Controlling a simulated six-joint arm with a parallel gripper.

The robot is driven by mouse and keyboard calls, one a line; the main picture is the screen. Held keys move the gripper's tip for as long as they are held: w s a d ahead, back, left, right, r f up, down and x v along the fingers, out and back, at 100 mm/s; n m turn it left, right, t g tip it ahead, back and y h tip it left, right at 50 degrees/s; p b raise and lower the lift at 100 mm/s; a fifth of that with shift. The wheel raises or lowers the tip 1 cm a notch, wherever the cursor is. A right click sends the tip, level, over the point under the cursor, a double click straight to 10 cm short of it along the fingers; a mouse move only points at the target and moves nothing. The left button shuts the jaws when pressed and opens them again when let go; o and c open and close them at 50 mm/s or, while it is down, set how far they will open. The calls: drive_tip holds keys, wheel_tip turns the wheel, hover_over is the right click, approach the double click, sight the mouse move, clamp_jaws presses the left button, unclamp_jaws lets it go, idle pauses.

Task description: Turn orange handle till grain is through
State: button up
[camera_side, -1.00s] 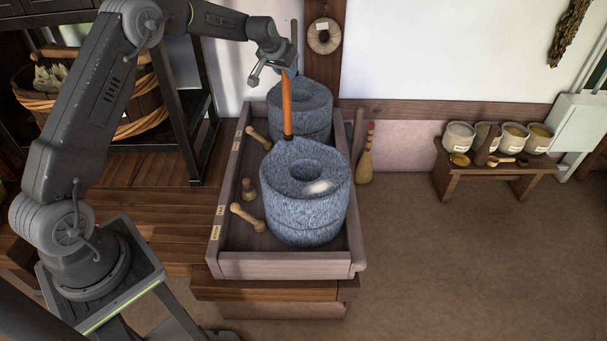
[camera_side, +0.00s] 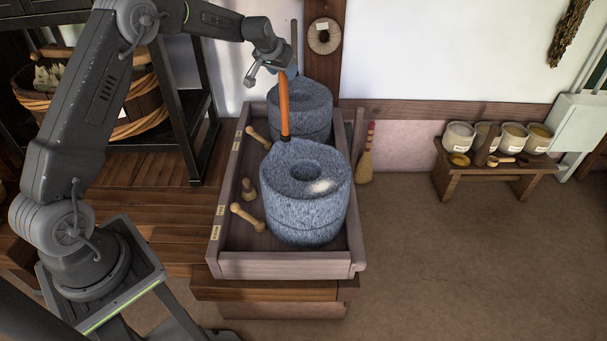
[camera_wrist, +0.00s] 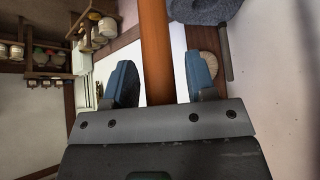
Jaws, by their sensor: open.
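The orange handle (camera_side: 284,108) stands upright at the back left of the front grey quern stone (camera_side: 305,205). My gripper (camera_side: 268,70) is at the handle's upper end. In the wrist view the orange handle (camera_wrist: 157,50) runs between the two blue-padded fingers of my gripper (camera_wrist: 162,84). The fingers are open, with a gap on both sides of the handle. I cannot tell whether any grain is in the hollow.
The stone sits in a wooden tray (camera_side: 285,265) with wooden pegs (camera_side: 247,218) at its left. A second grey stone (camera_side: 300,100) stands behind. A small brush (camera_side: 366,155) leans outside right. A bench (camera_side: 495,170) with several pots is further right; the floor between is clear.

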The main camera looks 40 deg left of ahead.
drive_tip(key=shift+r, duration=3.95)
drive_tip(key=shift+s+d+r, duration=0.1)
drive_tip(key=shift+d+r, duration=0.1)
drive_tip(key=shift+r, duration=0.05)
drive_tip(key=s+d+r+m, duration=0.1)
drive_tip(key=s+d+r, duration=0.2)
drive_tip(key=s+d, duration=0.3)
drive_tip(key=s+d+r+h, duration=0.1)
drive_tip(key=s+d+r, duration=0.3)
drive_tip(key=s, duration=0.3)
drive_tip(key=s+d+r+m, duration=0.1)
drive_tip(key=s+d+r, duration=0.2)
drive_tip(key=s+d, duration=0.35)
drive_tip(key=s+d+f, duration=0.2)
drive_tip(key=s, duration=0.5)
drive_tip(key=s+d+f, duration=0.2)
drive_tip(key=s, duration=0.6)
drive_tip(key=s+d+f+m+g, duration=0.1)
drive_tip(key=s+f, duration=0.1)
drive_tip(key=s, duration=0.5)
drive_tip(key=shift+s+d+f+h, duration=0.15)
drive_tip(key=shift+d+f+h, duration=0.1)
drive_tip(key=shift+d+h, duration=0.15)
